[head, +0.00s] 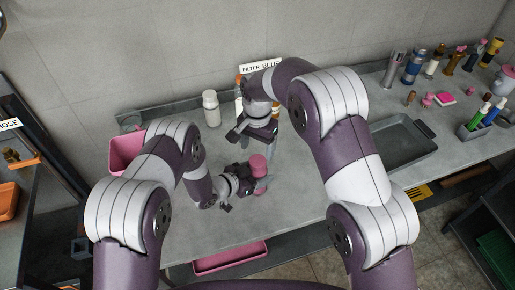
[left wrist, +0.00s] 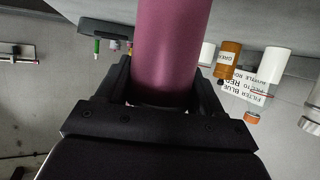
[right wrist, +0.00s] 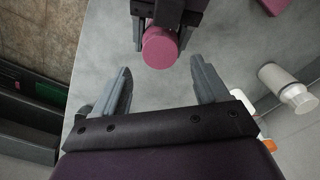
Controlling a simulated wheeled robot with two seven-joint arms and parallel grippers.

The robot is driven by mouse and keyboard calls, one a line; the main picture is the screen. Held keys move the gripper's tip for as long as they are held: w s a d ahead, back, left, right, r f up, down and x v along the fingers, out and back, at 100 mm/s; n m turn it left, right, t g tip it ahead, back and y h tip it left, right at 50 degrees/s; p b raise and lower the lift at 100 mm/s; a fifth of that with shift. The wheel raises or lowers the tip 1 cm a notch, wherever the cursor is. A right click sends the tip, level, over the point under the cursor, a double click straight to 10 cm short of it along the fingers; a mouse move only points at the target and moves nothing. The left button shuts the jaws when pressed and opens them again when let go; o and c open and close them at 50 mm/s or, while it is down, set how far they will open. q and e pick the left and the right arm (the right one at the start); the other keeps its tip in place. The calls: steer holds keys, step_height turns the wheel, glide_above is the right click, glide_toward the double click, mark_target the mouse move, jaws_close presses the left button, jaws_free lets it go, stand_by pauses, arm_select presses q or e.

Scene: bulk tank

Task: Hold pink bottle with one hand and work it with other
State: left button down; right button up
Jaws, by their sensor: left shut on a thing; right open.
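The pink bottle (head: 258,165) stands out above my left gripper (head: 245,182) in the head view, over the front part of the counter. My left gripper is shut on it; in the left wrist view the bottle (left wrist: 172,50) fills the space between the fingers. My right gripper (head: 262,135) is open and empty, above and behind the bottle in the head view. In the right wrist view the bottle's round pink end (right wrist: 160,47) lies beyond the open fingertips (right wrist: 160,75), apart from them.
A white bottle (head: 211,108) stands at the back of the counter, near a "FILTER BLUE" sign (head: 262,66). A pink bin (head: 126,150) is at the left. A grey tray (head: 402,145) and several bottles are at the right. A pink tray (head: 230,260) sits below the counter's front.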

mark_target(257, 160)
steer(key=r+m, duration=0.1)
steer(key=m, duration=0.2)
steer(key=shift+r, duration=0.35)
steer(key=shift+f+m, duration=0.3)
steer(key=shift+m, duration=0.3)
step_height(257, 160, down, 7)
steer(key=shift+f, duration=0.1)
steer(key=c, duration=1.1)
steer(key=n, duration=0.6)
steer(key=shift+n, duration=0.4)
steer(key=o, duration=1.2)
